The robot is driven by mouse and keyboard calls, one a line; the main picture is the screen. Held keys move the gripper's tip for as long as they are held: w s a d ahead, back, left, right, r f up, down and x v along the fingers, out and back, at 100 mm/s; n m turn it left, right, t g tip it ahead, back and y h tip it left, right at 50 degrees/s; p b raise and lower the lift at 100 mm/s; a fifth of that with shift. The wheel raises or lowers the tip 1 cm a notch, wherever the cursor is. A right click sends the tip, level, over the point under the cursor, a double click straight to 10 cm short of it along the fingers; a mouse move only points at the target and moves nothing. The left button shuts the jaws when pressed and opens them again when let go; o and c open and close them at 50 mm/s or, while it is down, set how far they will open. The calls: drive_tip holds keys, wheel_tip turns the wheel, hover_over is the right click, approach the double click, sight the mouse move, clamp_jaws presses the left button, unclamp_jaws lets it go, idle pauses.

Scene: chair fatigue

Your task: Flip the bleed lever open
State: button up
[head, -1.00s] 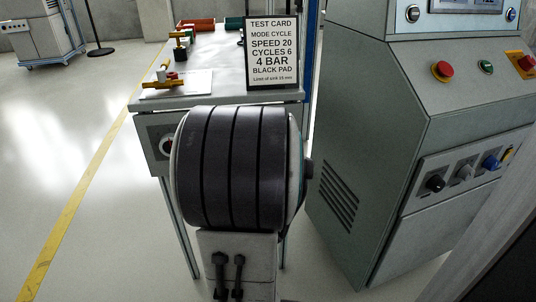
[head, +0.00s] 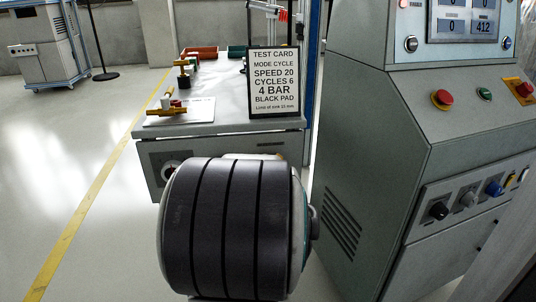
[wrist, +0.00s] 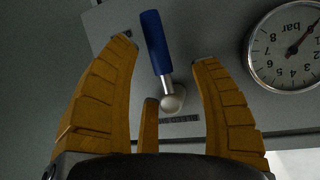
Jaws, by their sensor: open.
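A lever with a blue handle (wrist: 155,45) and a silver metal pivot (wrist: 172,99) is on a grey panel in the wrist view. Its handle points up in the picture, leaning slightly left. My gripper (wrist: 166,52) is open, with one orange finger left of the handle and one right of it. A shorter finger shows below, near the pivot. I see gaps between the side fingers and the handle; depth is hard to judge. I cannot make out the lever or my gripper in the head view.
A bar gauge (wrist: 287,45) is right of the lever. In the head view, a bench (head: 225,138) carries a test card (head: 274,83) and small parts. A control cabinet (head: 375,165) stands right. My dark banded arm hides part of the bench front. Open floor lies left.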

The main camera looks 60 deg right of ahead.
drive_tip(key=shift+r, duration=3.45)
